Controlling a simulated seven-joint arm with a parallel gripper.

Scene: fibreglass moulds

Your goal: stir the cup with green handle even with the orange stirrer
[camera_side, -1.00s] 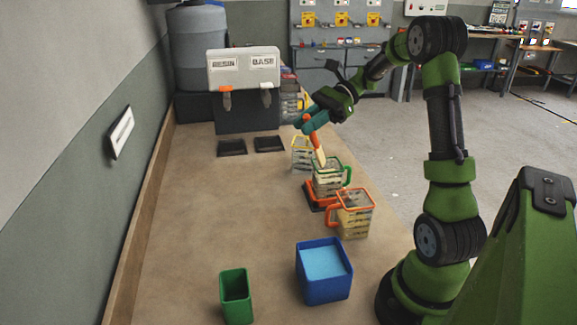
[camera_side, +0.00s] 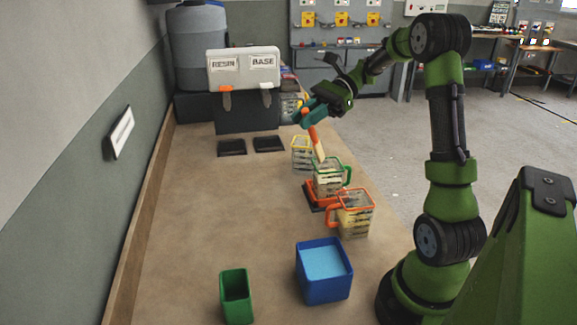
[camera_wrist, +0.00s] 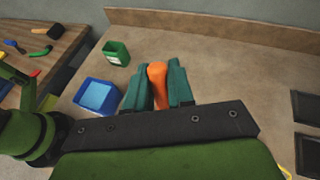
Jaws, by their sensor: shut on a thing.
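The cup with green handle (camera_side: 327,183) stands on a low orange and black base (camera_side: 311,196) in the side view and holds pale contents. My gripper (camera_side: 306,116) is above it, shut on the handle of the orange stirrer (camera_side: 313,133). The stirrer leans a little, and its pale lower end goes down into the cup's mouth. How deep it reaches is hidden by the cup and its contents. In the wrist view the orange handle (camera_wrist: 157,74) sits between the two teal fingers of my gripper (camera_wrist: 158,88). The cup is not seen there.
A cup with orange handle (camera_side: 355,216) stands close in front, and a yellow-rimmed cup (camera_side: 301,155) close behind. A blue container (camera_side: 324,287) and a green container (camera_side: 236,296) stand nearer the camera. A resin and base dispenser (camera_side: 243,68) is at the back.

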